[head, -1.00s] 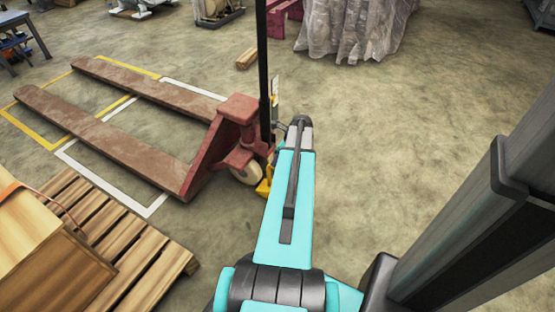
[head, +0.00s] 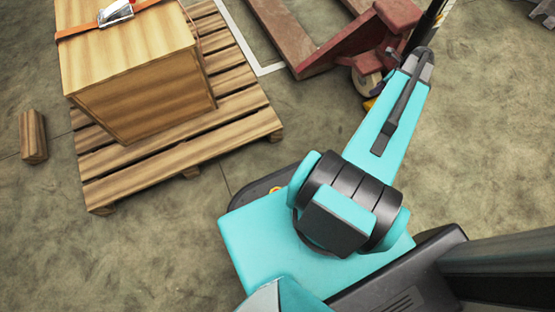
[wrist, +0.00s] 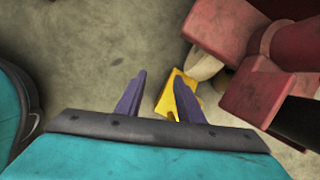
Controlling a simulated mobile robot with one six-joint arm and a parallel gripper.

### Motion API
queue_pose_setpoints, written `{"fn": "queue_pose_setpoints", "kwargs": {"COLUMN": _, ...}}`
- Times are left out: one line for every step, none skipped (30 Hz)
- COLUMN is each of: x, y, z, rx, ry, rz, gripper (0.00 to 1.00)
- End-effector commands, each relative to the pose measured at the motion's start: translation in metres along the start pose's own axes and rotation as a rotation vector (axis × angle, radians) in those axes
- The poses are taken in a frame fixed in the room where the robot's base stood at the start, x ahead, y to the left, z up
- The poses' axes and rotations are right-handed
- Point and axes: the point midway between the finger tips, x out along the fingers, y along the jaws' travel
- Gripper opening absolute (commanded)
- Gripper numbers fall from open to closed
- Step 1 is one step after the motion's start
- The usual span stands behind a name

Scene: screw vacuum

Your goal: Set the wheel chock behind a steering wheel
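A yellow wheel chock (wrist: 163,100) lies on the floor close to the cream steering wheel (wrist: 203,65) of a red pallet jack (wrist: 220,25). I cannot tell whether chock and wheel touch. My gripper (wrist: 160,78) is open, with its two purple fingers apart. The right finger overlaps the chock and hides part of it; bare floor shows between the fingers. In the head view the chock (head: 369,103) is a small yellow patch beside the wheel (head: 368,84), partly hidden by my arm. My fingers are hidden there.
A wooden crate (head: 135,75) with an orange strap stands on a wooden pallet (head: 240,95) left of my arm. A short wooden block (head: 33,137) lies at the far left. Floor right of the arm is clear.

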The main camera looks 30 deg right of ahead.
Motion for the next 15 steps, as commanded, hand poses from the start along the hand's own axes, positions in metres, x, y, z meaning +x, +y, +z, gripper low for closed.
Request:
{"fn": "queue_pose_setpoints", "kwargs": {"x": 0.011, "y": 0.016, "z": 0.011, "rx": -0.064, "ry": 0.009, "rz": 0.023, "gripper": 0.34}}
{"fn": "queue_pose_setpoints", "kwargs": {"x": 0.017, "y": 0.024, "z": 0.018, "rx": -0.105, "ry": 0.014, "rz": 0.035, "gripper": 0.34}}
{"fn": "queue_pose_setpoints", "kwargs": {"x": 0.025, "y": 0.035, "z": 0.025, "rx": -0.158, "ry": 0.02, "rz": 0.051, "gripper": 0.34}}
{"fn": "queue_pose_setpoints", "kwargs": {"x": 0.032, "y": 0.044, "z": 0.03, "rx": -0.2, "ry": 0.025, "rz": 0.064, "gripper": 0.34}}
{"fn": "queue_pose_setpoints", "kwargs": {"x": 0.037, "y": 0.053, "z": 0.035, "rx": -0.241, "ry": 0.031, "rz": 0.077, "gripper": 0.34}}
{"fn": "queue_pose_setpoints", "kwargs": {"x": 0.045, "y": 0.064, "z": 0.042, "rx": -0.297, "ry": 0.037, "rz": 0.094, "gripper": 0.34}}
{"fn": "queue_pose_setpoints", "kwargs": {"x": 0.051, "y": 0.074, "z": 0.047, "rx": -0.339, "ry": 0.041, "rz": 0.108, "gripper": 0.34}}
{"fn": "queue_pose_setpoints", "kwargs": {"x": 0.056, "y": 0.083, "z": 0.051, "rx": -0.381, "ry": 0.045, "rz": 0.121, "gripper": 0.34}}
{"fn": "queue_pose_setpoints", "kwargs": {"x": 0.063, "y": 0.095, "z": 0.057, "rx": -0.437, "ry": 0.05, "rz": 0.138, "gripper": 0.34}}
{"fn": "queue_pose_setpoints", "kwargs": {"x": 0.068, "y": 0.104, "z": 0.061, "rx": -0.48, "ry": 0.054, "rz": 0.151, "gripper": 0.34}}
{"fn": "queue_pose_setpoints", "kwargs": {"x": 0.073, "y": 0.113, "z": 0.065, "rx": -0.523, "ry": 0.057, "rz": 0.165, "gripper": 0.34}}
{"fn": "queue_pose_setpoints", "kwargs": {"x": 0.08, "y": 0.126, "z": 0.07, "rx": -0.579, "ry": 0.061, "rz": 0.184, "gripper": 0.34}}
{"fn": "queue_pose_setpoints", "kwargs": {"x": 0.084, "y": 0.135, "z": 0.073, "rx": -0.621, "ry": 0.064, "rz": 0.197, "gripper": 0.34}}
{"fn": "queue_pose_setpoints", "kwargs": {"x": 0.089, "y": 0.145, "z": 0.077, "rx": -0.664, "ry": 0.066, "rz": 0.211, "gripper": 0.34}}
{"fn": "queue_pose_setpoints", "kwargs": {"x": 0.095, "y": 0.157, "z": 0.08, "rx": -0.72, "ry": 0.07, "rz": 0.23, "gripper": 0.34}}
